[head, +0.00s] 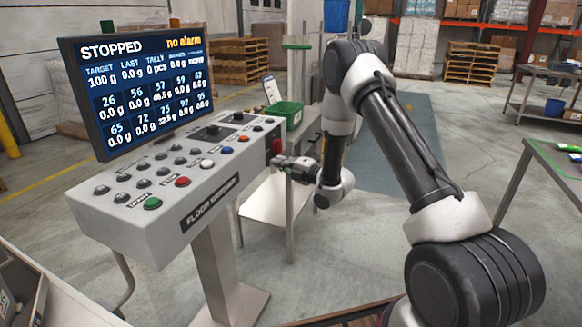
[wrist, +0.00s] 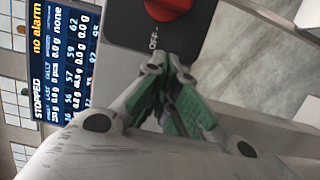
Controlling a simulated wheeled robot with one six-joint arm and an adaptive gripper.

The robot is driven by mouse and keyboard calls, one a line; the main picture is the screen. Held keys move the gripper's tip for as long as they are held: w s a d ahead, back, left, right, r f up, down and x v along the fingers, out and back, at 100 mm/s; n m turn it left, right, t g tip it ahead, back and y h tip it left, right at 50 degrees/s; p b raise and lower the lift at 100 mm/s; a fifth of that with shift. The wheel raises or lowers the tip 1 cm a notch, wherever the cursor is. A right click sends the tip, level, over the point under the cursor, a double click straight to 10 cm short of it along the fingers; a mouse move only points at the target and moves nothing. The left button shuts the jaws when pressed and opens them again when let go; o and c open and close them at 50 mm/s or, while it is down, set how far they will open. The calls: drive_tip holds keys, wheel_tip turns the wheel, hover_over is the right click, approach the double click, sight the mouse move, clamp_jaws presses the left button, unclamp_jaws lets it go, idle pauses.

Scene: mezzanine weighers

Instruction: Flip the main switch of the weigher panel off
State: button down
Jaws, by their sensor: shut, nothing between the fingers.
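The weigher panel (head: 165,215) is a grey console on a post, with rows of buttons on its sloped top. A red main switch (head: 277,146) sits at its right end. My gripper (head: 279,161) is shut and empty, close beside the switch end of the console. In the wrist view my gripper (wrist: 168,72) has its green-padded fingertips just below the knob, with no clear contact visible.
The screen (head: 135,78) above the console reads STOPPED and no alarm. A low metal table (head: 262,205) is below my gripper. Open floor (head: 345,255) lies to the right.

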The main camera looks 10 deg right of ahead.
sight(278, 146)
drive_tip(key=shift+x, duration=1)
drive_tip(key=shift+w+d, duration=1.25)
drive_tip(key=shift+w, duration=0.25)
drive_tip(key=shift+w+f+n, duration=0.1)
drive_tip(key=shift+n, duration=0.2)
drive_tip(key=shift+f+n, duration=0.1)
drive_tip(key=shift+n, duration=0.4)
drive_tip(key=shift+d+n, duration=0.1)
drive_tip(key=shift+n, duration=0.2)
